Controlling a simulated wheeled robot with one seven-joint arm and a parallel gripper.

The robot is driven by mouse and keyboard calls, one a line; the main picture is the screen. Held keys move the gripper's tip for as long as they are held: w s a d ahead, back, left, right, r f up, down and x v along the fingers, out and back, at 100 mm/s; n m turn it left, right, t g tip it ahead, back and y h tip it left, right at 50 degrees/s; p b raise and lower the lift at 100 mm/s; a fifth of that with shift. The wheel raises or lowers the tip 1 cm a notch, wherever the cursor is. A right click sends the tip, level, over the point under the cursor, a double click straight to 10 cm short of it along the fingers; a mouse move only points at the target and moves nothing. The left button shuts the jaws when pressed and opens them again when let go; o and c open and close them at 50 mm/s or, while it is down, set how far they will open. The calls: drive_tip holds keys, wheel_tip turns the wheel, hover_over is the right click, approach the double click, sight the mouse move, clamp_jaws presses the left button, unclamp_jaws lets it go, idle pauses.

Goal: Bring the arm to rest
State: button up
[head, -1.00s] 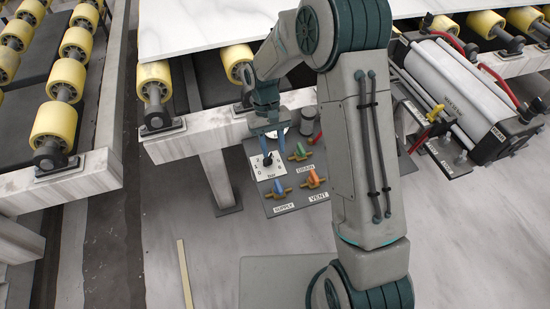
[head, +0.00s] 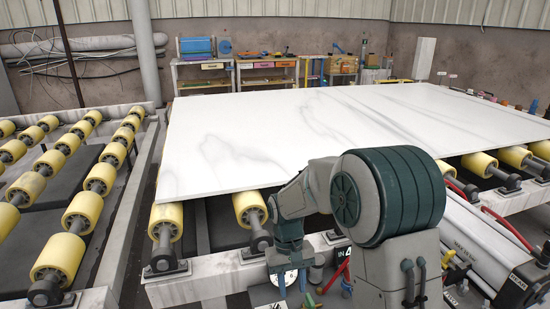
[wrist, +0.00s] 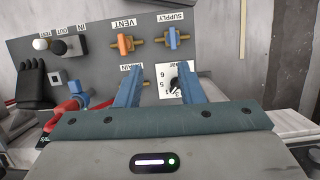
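My gripper (head: 292,281) is low in the head view, at the near edge of the roller table, with its blue fingers pointing down. The wrist view shows the two fingers of my gripper (wrist: 158,80) spread apart with nothing held between them. They are over a grey valve panel (wrist: 100,58). A white dial plate with a black knob (wrist: 175,84) shows between the fingers, close to the right one. An orange valve (wrist: 125,43) marked VENT and a blue valve (wrist: 173,38) marked SUPPLY lie beyond the fingertips. The DRAIN label is partly hidden by the left finger.
A white stone slab (head: 330,130) lies on yellow rollers (head: 250,208) behind my gripper. A white cylinder with red hoses (head: 482,238) stands at the right. More rollers (head: 90,180) run along the left. Workbenches (head: 268,72) stand by the far wall.

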drive_tip(key=s+d+r+m+t+p, duration=0.1)
drive_tip(key=s+d+r+t+p, duration=0.2)
drive_tip(key=s+d+r, duration=0.2)
drive_tip(key=s+d+r+m+t+y+p, duration=0.1)
drive_tip(key=s+d+r, duration=0.4)
drive_tip(key=s+r, duration=0.6)
wheel_tip(320, 180, up, 3)
drive_tip(key=shift+d+r+m+t+p, duration=0.2)
drive_tip(key=shift+d+m+t+p, duration=0.25)
drive_tip(key=shift+t+p, duration=0.6)
